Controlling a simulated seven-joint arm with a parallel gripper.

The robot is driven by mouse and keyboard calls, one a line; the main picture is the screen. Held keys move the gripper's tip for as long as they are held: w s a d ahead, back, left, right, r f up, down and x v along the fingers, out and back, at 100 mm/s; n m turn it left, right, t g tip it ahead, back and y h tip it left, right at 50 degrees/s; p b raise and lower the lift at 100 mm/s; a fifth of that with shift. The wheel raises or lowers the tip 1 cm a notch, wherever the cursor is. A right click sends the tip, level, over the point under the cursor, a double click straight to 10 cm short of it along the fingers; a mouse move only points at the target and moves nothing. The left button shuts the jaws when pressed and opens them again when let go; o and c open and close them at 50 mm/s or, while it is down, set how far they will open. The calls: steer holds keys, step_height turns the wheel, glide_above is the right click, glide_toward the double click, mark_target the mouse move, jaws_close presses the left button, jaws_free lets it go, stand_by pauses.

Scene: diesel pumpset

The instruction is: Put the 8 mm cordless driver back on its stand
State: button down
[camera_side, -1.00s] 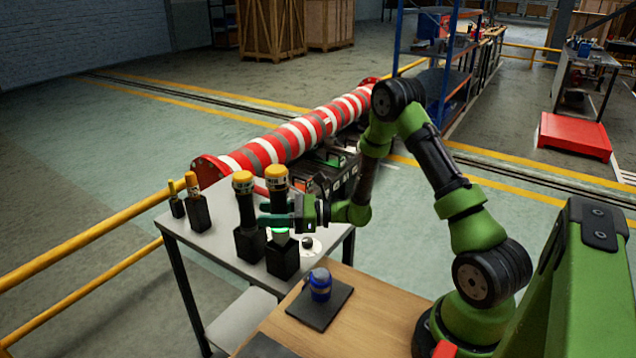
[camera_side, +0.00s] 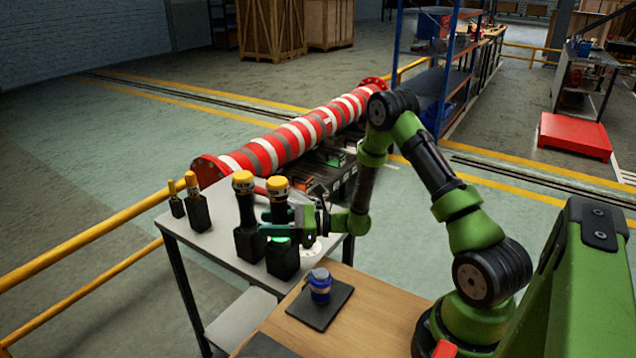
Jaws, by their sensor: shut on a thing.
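The driver in my gripper (camera_side: 274,222) has a yellow top and a dark body (camera_side: 279,198); its label is too small to read. It is about upright. My gripper comes from the right and is shut on its body. Directly below is a black block-shaped stand (camera_side: 283,263) on the grey table, with a green glow at its top. The driver's lower end is hidden by the fingers and the stand's top, so I cannot tell if it is fully seated. A similar yellow-topped driver (camera_side: 245,205) stands in its own black stand (camera_side: 249,245) just left.
Two smaller yellow-topped tools (camera_side: 194,190) stand in black holders at the left of the grey table (camera_side: 215,245). A blue object (camera_side: 320,287) sits on a dark mat on the wooden bench. A red-and-white striped pipe (camera_side: 290,140) lies behind.

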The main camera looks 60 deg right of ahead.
steer(key=shift+f, duration=0.6)
stand_by(0.7)
steer(key=shift+c, duration=2.4)
jaws_free()
steer(key=shift+f, duration=0.15)
steer(key=shift+s, duration=0.1)
steer(key=v, duration=1.6)
steer(key=shift+s+d, duration=0.2)
steer(key=shift+s, duration=0.1)
